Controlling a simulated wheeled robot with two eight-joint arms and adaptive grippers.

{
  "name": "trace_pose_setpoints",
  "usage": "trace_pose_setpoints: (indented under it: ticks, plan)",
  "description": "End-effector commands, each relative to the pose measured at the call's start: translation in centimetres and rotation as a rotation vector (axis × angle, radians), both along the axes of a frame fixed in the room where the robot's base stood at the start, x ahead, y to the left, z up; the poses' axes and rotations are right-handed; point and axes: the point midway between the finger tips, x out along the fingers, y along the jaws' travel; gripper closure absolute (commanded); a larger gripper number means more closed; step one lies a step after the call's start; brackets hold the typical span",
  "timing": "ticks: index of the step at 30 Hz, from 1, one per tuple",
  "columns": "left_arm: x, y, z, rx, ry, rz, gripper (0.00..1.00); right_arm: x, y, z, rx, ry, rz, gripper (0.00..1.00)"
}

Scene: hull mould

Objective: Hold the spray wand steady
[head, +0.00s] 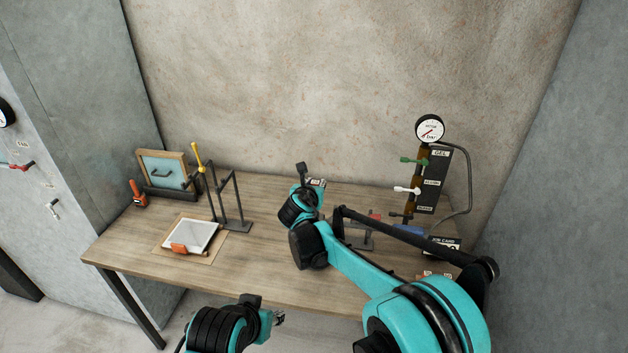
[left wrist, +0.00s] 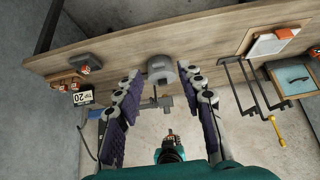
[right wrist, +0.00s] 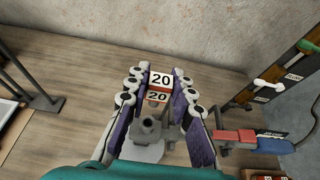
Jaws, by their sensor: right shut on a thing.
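My right gripper (right wrist: 160,95) is shut on a small block (right wrist: 157,97) with white "20" labels and a red band. The block also shows at the fingertips in the head view (head: 317,183), above the table. Below it in the right wrist view is a grey round-bodied thing with a nozzle (right wrist: 147,124). A grey bracket with red (right wrist: 230,136) and blue (right wrist: 272,144) parts lies to its right. This may be the spray wand, but my right arm hides much of it in the head view. My left gripper (left wrist: 158,78) has its fingers apart with nothing between them, off the table's front edge.
The wooden table (head: 130,240) bears a white tray (head: 192,235), a black rack (head: 235,226) with a yellow-handled tool (head: 197,155), and a framed blue panel (head: 162,169) at left. A gauge (head: 430,129) and valve panel (head: 432,180) stand at back right. The back middle is fairly clear.

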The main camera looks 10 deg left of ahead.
Motion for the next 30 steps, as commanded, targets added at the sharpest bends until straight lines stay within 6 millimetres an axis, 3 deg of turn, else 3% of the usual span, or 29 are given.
trace_pose_setpoints:
  ticks: [2,3,7,11,21,30]
  plan:
    - [0.0,0.0,-0.1,0.000,0.000,0.000,0.61,0.0,0.0,-0.1,0.000,0.000,0.000,0.97]
    - [0.0,0.0,-0.1,-0.001,0.000,0.001,0.56,0.0,0.0,-0.1,0.000,0.000,0.000,0.97]
    - [0.5,0.1,0.2,-0.035,0.003,0.042,0.56,0.0,0.0,-0.1,-0.001,0.000,0.001,0.97]
    - [2.6,0.4,1.3,-0.159,0.013,0.192,0.56,0.0,0.0,-0.1,-0.001,0.000,0.001,0.97]
    - [13.0,3.4,3.7,-0.737,0.079,0.894,0.56,0.0,0.0,-0.1,-0.001,0.000,0.001,0.97]
    - [22.6,6.3,1.9,-1.250,0.211,1.407,0.56,0.0,0.0,-0.1,-0.001,0.000,0.001,0.97]
